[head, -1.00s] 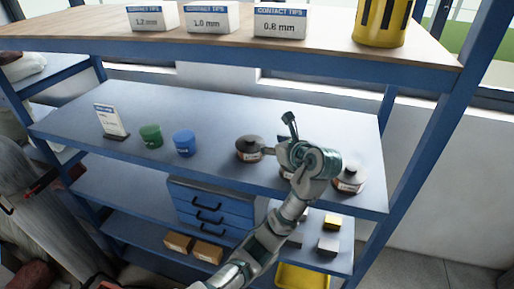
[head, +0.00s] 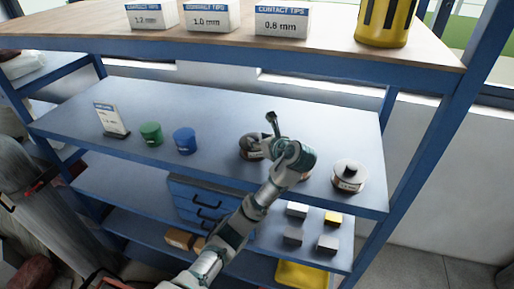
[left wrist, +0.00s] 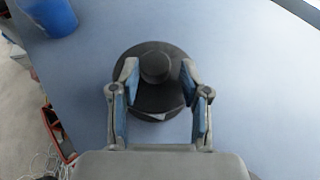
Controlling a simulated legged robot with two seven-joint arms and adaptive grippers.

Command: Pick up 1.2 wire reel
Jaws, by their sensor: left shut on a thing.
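A dark wire reel (head: 249,152) with a raised black hub stands on the blue middle shelf, the leftmost of the reels there. My left gripper (head: 266,147) reaches in from the front and is at this reel. In the left wrist view, the fingers of my left gripper (left wrist: 159,70) are shut on the hub of the reel (left wrist: 157,100), one on each side. The reel's label is too small to read. Another reel (head: 305,176) is mostly hidden behind my wrist, and a third reel (head: 348,176) stands at the right. My right gripper is not in view.
Green (head: 151,134) and blue (head: 184,141) cups and a sign (head: 110,119) stand left on the same shelf (head: 220,115). Blue drawers (head: 197,200) are below.

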